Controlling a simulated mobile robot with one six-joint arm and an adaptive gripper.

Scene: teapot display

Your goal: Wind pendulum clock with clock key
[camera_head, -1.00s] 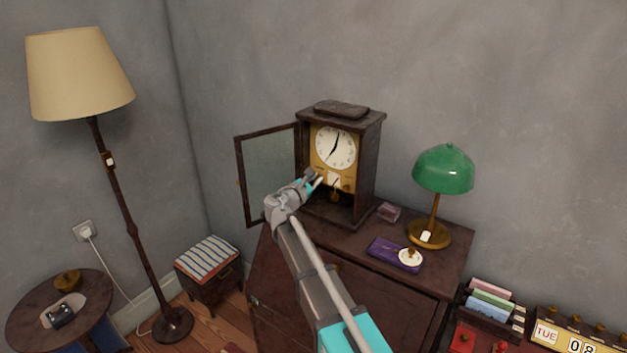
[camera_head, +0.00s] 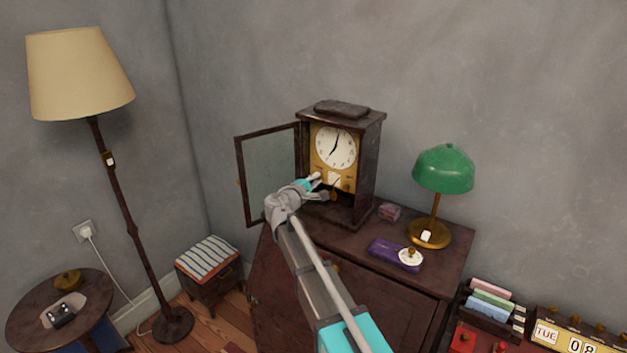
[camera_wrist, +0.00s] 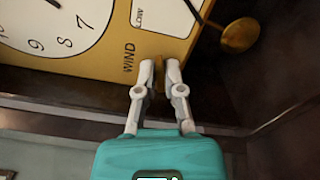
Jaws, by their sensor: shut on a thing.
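The pendulum clock (camera_head: 369,165) stands upright on the cabinet with its glass door (camera_head: 270,172) swung open to the left. Its white dial (camera_head: 336,146) sits on a gold panel, which also shows in the wrist view (camera_wrist: 110,75) with the word WIND. My gripper (camera_wrist: 158,66) is at the panel beside that word, its fingers shut on a small brass-coloured piece, apparently the clock key (camera_wrist: 159,61). The key is mostly hidden between the fingertips, so I cannot tell how deep it sits. The brass pendulum bob (camera_wrist: 240,35) hangs near my gripper.
A green lamp (camera_head: 443,170), a purple case (camera_head: 386,252) and a small pinkish box (camera_head: 389,211) are on the cabinet top (camera_head: 350,236) to the right of the clock. The open door stands close to my wrist. A floor lamp (camera_head: 123,205) stands farther left.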

